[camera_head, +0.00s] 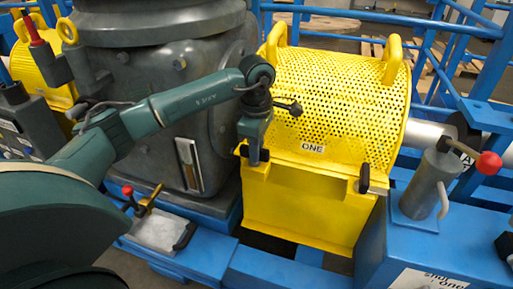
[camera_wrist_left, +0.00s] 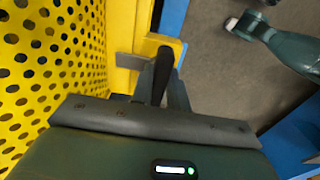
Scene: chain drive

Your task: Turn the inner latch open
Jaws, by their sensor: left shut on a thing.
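The yellow perforated cover (camera_head: 325,100) labelled ONE stands in the middle of the head view. My left gripper (camera_head: 257,152) points down at the cover's left front edge. In the left wrist view its jaws are shut on a black latch handle (camera_wrist_left: 161,72), the inner latch, beside a metal plate on the yellow edge. The gripper hides much of this latch in the head view. A second latch (camera_head: 372,183) with a dark handle sits at the cover's right front edge.
A grey machine housing (camera_head: 165,60) stands close left of the cover. A grey cylinder with a red-knobbed lever (camera_head: 430,185) stands on the blue frame (camera_head: 270,268) at right. A small red-knobbed clamp (camera_head: 140,200) sits front left. Blue rails run behind.

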